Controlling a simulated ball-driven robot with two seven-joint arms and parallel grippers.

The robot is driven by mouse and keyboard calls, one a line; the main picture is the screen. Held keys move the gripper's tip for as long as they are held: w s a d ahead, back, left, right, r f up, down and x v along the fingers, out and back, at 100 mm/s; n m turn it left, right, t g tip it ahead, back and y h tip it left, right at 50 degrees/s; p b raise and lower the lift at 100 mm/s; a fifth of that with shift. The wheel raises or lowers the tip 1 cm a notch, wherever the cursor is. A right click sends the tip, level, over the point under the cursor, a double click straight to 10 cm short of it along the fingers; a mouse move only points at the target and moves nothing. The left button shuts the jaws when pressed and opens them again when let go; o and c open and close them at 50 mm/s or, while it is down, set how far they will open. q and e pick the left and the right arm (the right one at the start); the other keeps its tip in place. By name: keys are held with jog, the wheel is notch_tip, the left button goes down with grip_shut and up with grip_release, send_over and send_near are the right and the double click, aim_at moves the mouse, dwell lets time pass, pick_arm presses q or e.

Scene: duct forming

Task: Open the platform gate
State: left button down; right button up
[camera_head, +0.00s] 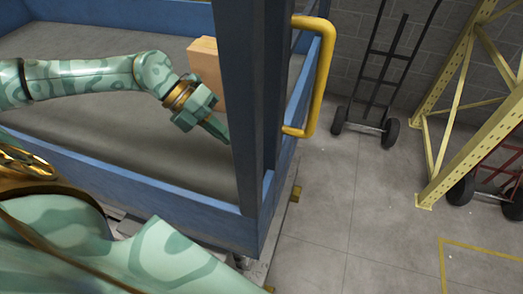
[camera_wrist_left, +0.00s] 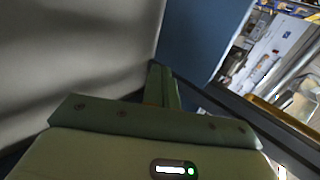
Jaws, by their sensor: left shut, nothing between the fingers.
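The platform gate shows a dark blue post (camera_head: 238,110) and a yellow handle (camera_head: 324,80) on its outer right side, in the head view. My left gripper (camera_head: 224,136) reaches in from the left over the grey platform floor. Its fingers are shut and empty, with the tips close to the blue post; I cannot tell whether they touch it. In the left wrist view the shut fingers (camera_wrist_left: 162,85) point at a blue upright panel (camera_wrist_left: 195,40). My right gripper is not in view.
Low blue walls (camera_head: 130,190) bound the platform floor (camera_head: 90,70). A tan block (camera_head: 205,65) stands behind the post. A hand truck (camera_head: 385,70) and yellow rack frame (camera_head: 450,110) stand at right. The concrete floor (camera_head: 345,210) between is clear.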

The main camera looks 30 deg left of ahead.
pick_arm(q)
jog(key=x, duration=0.6)
jog(key=shift+w+r+p, duration=0.1)
jog(key=shift+w+p, duration=0.1)
jog(key=shift+p, duration=0.1)
jog(key=d, duration=0.1)
jog(key=d+p, duration=0.1)
jog(key=d, duration=0.1)
jog(key=shift+w+d, duration=0.15)
jog(key=shift+w, duration=0.1)
jog(key=shift+w+d, duration=0.15)
jog(key=shift+d, duration=0.2)
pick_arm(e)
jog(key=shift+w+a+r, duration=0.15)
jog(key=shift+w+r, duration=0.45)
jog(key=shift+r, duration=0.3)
pick_arm(q)
jog(key=shift+d, duration=0.55)
jog(key=w+d, duration=0.5)
jog(key=d, duration=0.4)
jog(key=w+d+b, duration=0.1)
jog(key=w+d, duration=0.4)
jog(key=d, duration=0.5)
jog(key=w+d, duration=0.5)
jog(key=d, duration=0.4)
jog(key=shift+d+b, duration=0.2)
jog(key=shift+b, duration=0.1)
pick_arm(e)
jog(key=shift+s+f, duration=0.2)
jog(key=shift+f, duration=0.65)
